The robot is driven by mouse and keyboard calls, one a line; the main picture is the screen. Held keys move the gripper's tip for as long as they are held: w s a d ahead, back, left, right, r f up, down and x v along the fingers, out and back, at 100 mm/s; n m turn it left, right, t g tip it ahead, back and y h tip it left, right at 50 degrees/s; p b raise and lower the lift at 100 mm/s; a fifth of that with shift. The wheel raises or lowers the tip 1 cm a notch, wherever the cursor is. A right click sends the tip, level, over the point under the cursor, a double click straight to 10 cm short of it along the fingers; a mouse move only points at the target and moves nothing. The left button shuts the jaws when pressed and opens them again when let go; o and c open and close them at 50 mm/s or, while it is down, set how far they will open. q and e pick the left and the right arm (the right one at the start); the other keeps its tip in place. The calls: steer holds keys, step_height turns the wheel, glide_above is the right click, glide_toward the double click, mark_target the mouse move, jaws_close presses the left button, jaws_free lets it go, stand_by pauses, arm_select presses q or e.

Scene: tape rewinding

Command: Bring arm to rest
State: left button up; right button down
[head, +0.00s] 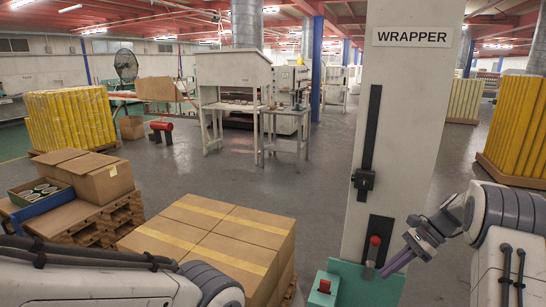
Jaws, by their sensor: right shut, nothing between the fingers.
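My right gripper (386,271) is at the lower right, in front of the base of the white column marked WRAPPER (408,110). Its purple fingers are together and hold nothing. They point down and left, close to the right of the lever with the red knob (375,241) in the picture; I cannot tell whether they touch it. My left arm lies across the lower left edge of the view. Its gripper is outside the picture.
A green machine base (345,290) with a red button (325,286) stands below the column. A black slider (363,180) is on the column's face. Taped cartons (215,235) on a pallet stand left of it. Open grey floor (315,200) lies beyond.

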steer(key=s+a+r+n+g+h, duration=0.1)
steer(key=s+a+r+n+h, duration=0.3)
steer(key=a, duration=0.6)
steer(key=s+a+r+n+g, duration=0.1)
steer(key=s+a+r+n, duration=0.1)
steer(key=s+a+n, duration=0.6)
steer(key=s+a+n+t+h, duration=0.1)
steer(key=s+a+n, duration=0.3)
steer(key=s, duration=0.5)
steer(key=s+a+n+t+h, duration=0.1)
steer(key=s+a+n+h, duration=0.1)
steer(key=s+n, duration=0.6)
steer(key=shift+s+a+f+n+t, duration=0.15)
steer(key=shift+s+a+n+t, duration=0.2)
steer(key=shift+s+a, duration=0.7)
steer(key=shift+s+d, duration=0.15)
steer(key=shift+d, duration=0.05)
